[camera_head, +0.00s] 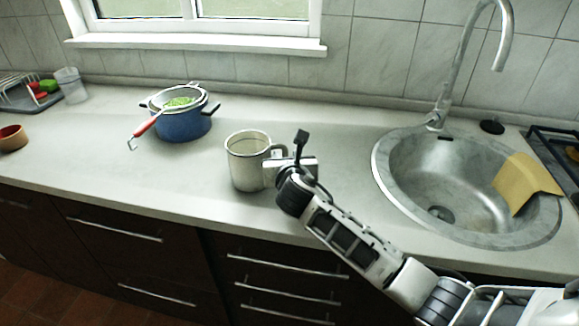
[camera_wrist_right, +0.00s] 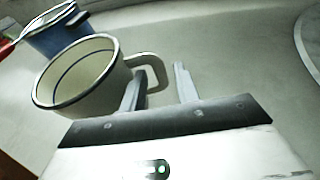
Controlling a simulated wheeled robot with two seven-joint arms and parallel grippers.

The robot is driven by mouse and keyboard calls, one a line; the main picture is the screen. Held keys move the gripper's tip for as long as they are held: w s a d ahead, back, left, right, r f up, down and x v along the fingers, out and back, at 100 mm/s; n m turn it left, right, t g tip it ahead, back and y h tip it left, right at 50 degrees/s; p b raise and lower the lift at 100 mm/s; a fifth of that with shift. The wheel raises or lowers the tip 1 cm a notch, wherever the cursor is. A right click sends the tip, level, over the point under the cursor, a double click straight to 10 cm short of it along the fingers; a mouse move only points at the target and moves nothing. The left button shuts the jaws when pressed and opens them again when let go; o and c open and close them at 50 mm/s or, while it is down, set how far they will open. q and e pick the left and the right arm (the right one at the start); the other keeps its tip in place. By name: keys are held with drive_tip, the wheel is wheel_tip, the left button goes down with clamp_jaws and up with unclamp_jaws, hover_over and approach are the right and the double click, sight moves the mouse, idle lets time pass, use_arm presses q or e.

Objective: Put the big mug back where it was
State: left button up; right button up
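The big mug (camera_head: 248,160) is cream-white with a dark rim and stands upright on the counter near its front edge, left of the sink. It also shows in the right wrist view (camera_wrist_right: 80,78), with its handle (camera_wrist_right: 158,68) turned toward my right gripper. My right gripper (camera_head: 272,165) is at the handle side of the mug. In the wrist view my right gripper (camera_wrist_right: 160,82) has its fingers apart. One finger overlaps the handle loop and the other is beyond the handle's outer bar, with a visible gap. My left gripper is not in view.
A blue pot (camera_head: 184,124) holds a strainer with a red handle (camera_head: 146,127) and green contents, behind left of the mug. A sink (camera_head: 455,185) with a yellow cloth (camera_head: 524,181) lies to the right. A brown bowl (camera_head: 12,138) stands far left. Counter left of the mug is clear.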

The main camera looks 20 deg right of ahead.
drive_tip(key=v, duration=0.9)
drive_tip(key=shift+s+r, duration=0.15)
drive_tip(key=shift+s, duration=0.15)
drive_tip(key=shift+a, duration=0.15)
